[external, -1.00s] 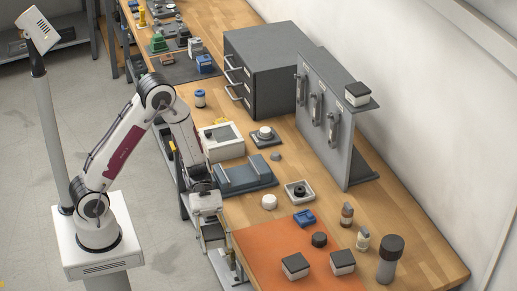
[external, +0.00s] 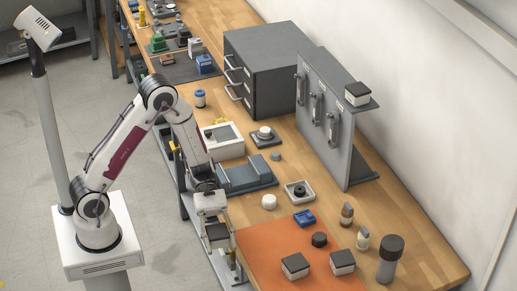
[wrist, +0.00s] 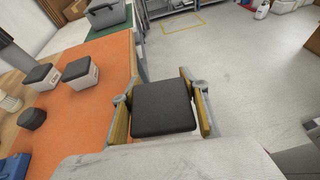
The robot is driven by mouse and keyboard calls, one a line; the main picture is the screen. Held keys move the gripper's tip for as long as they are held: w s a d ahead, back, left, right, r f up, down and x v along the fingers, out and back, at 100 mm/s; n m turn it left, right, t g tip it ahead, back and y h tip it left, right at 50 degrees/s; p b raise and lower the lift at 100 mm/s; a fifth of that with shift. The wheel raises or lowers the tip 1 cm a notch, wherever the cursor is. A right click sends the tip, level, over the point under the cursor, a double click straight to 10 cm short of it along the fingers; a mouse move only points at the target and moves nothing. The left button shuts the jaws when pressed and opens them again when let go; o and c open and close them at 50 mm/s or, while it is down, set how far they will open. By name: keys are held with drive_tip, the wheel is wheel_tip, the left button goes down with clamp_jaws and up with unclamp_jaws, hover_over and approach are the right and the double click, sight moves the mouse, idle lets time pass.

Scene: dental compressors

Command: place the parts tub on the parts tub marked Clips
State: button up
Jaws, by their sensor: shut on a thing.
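My gripper (external: 217,236) is off the near left edge of the bench, beside the orange mat. It is shut on a parts tub with a dark lid (external: 217,231). In the wrist view the tub's black lid (wrist: 163,105) fills the space between the two finger pads, and its body is mostly hidden. Two white parts tubs with dark lids stand on the mat, a left one (external: 295,266) and a right one (external: 342,262). They also show in the wrist view (wrist: 40,77) (wrist: 80,72). Another similar tub (external: 357,95) sits on a grey panel's shelf. The label writing is too small to read.
On the orange mat (external: 265,248) are a dark round piece (external: 319,240) and a blue block (external: 304,218). Small bottles (external: 347,214) and a dark-topped cylinder (external: 390,258) stand right of it. The grey panel (external: 330,130) rises behind. The mat's near left part is clear.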

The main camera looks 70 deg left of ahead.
drive_tip(key=w+d, duration=0.1)
drive_tip(key=w, duration=0.6)
drive_tip(key=w+d, duration=0.1)
drive_tip(key=w, duration=0.3)
drive_tip(key=shift+w+d, duration=0.25)
drive_tip(key=shift+d, duration=0.1)
drive_tip(key=shift+n+t, duration=0.3)
drive_tip(key=w+d, duration=0.1)
drive_tip(key=w, duration=0.2)
drive_tip(key=w+d+r, duration=0.1)
drive_tip(key=w+d, duration=0.1)
drive_tip(key=w, duration=0.1)
drive_tip(key=w+d+r, duration=0.1)
drive_tip(key=w, duration=0.3)
drive_tip(key=shift+w+d, duration=0.1)
drive_tip(key=shift+d, duration=0.3)
drive_tip(key=w+d+r, duration=0.4)
drive_tip(key=w+d, duration=0.3)
wheel_tip(320, 180, up, 5)
hover_over(342, 262)
drive_tip(key=shift+w+d+r+n+t, duration=0.2)
drive_tip(key=shift+w+d+r, duration=0.1)
drive_tip(key=shift+d, duration=0.2)
drive_tip(key=shift+w+d+r+n+t, duration=0.1)
drive_tip(key=shift+w+d+r+t, duration=0.15)
drive_tip(key=shift+d, duration=0.25)
drive_tip(key=shift+f, duration=2.45)
drive_tip(key=shift+f, duration=2.5)
